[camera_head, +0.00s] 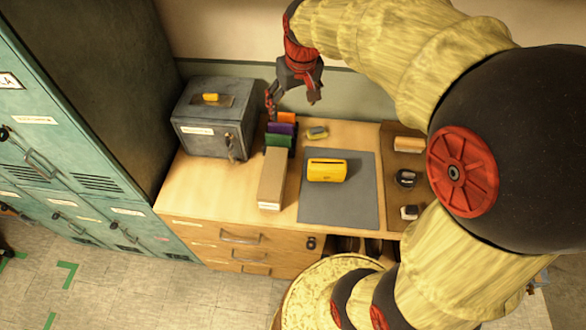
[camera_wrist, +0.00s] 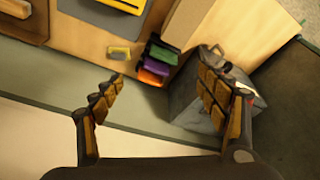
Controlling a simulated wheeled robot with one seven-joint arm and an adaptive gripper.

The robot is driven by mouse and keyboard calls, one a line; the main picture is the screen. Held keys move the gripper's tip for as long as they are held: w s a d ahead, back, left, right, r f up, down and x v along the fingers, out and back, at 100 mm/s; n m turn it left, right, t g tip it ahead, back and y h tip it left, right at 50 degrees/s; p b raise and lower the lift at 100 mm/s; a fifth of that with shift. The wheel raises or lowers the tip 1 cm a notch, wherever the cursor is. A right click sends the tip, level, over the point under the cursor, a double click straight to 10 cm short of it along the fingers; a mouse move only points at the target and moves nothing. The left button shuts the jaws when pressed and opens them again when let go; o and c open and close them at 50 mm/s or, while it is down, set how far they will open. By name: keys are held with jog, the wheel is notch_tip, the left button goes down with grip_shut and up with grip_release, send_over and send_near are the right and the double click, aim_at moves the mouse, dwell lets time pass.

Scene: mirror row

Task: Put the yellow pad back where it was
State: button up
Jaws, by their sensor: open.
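My gripper (camera_head: 291,104) is open and empty, above the back of the desk near the safe. In the wrist view its fingers (camera_wrist: 162,70) are wide apart with nothing between them. Several yellow things show, and I cannot tell surely which is the pad. A small dull yellow block (camera_head: 317,132) lies on the desk right of the coloured row; it also shows in the wrist view (camera_wrist: 119,53). A small orange-yellow piece (camera_head: 210,97) lies on top of the safe (camera_head: 205,130). A larger yellow box with a dark slot (camera_head: 327,172) sits on the grey mat (camera_head: 335,211).
Orange (camera_head: 286,117), purple (camera_head: 281,128) and green (camera_head: 278,140) blocks stand in a row beside the safe. A long tan box (camera_head: 272,178) lies before them. A dark tray (camera_head: 394,166) with small items is at right. Green lockers (camera_head: 60,130) stand left.

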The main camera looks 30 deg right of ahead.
jog(key=s+a+r+t, duration=0.1)
jog(key=s+a, duration=0.5)
jog(key=s, duration=0.4)
jog(key=s+a+r+n+t, duration=0.1)
jog(key=s+a+r, duration=0.1)
jog(key=s+a, duration=0.4)
jog(key=s, duration=0.4)
jog(key=shift+s+n+y, duration=0.15)
jog(key=shift+n+y, duration=0.15)
jog(key=shift+y, duration=0.1)
